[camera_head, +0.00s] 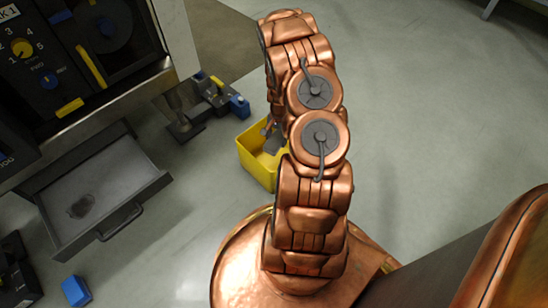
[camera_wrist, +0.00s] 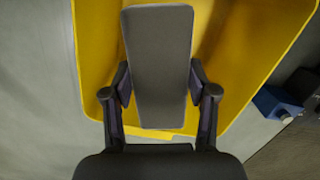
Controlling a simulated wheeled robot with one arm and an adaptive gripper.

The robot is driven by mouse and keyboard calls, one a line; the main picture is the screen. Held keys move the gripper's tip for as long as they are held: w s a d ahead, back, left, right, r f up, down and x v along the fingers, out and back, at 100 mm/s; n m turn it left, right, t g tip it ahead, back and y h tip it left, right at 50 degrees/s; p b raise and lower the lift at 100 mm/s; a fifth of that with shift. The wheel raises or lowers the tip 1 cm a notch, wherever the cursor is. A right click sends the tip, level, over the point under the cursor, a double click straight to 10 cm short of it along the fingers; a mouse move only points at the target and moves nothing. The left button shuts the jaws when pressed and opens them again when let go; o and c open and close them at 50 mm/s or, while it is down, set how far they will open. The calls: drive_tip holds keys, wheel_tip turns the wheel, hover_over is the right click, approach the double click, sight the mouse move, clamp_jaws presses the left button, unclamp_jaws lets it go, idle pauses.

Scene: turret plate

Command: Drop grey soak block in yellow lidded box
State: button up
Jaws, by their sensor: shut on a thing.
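The grey soak block (camera_wrist: 160,60) is a long flat-faced piece, held between the two fingers of my gripper (camera_wrist: 159,88) in the wrist view. The yellow box (camera_head: 262,176) stands on the floor beside my arm in the head view, with its top open. No lid shows on it. In the wrist view the yellow box (camera_wrist: 92,35) fills the background behind the block, so the block is over or within its opening; how deep I cannot tell. In the head view my arm hides most of the gripper and part of the box.
A dark fixture with blue parts (camera_head: 205,100) stands just left of and behind the box. An open grey drawer (camera_head: 130,190) with a dark stain juts out under a control panel (camera_head: 70,60) at left. A blue block (camera_head: 76,291) lies on the floor. Floor right of my arm is clear.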

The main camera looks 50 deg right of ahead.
drive_tip(key=o, duration=1.4)
drive_tip(key=shift+c, duration=0.2)
drive_tip(key=r, duration=0.6)
drive_tip(key=d+r, duration=0.1)
drive_tip(key=r, duration=0.3)
drive_tip(key=shift+w+d, duration=0.1)
drive_tip(key=shift+w, duration=0.1)
drive_tip(key=shift+r, duration=0.95)
drive_tip(key=shift+d, duration=0.1)
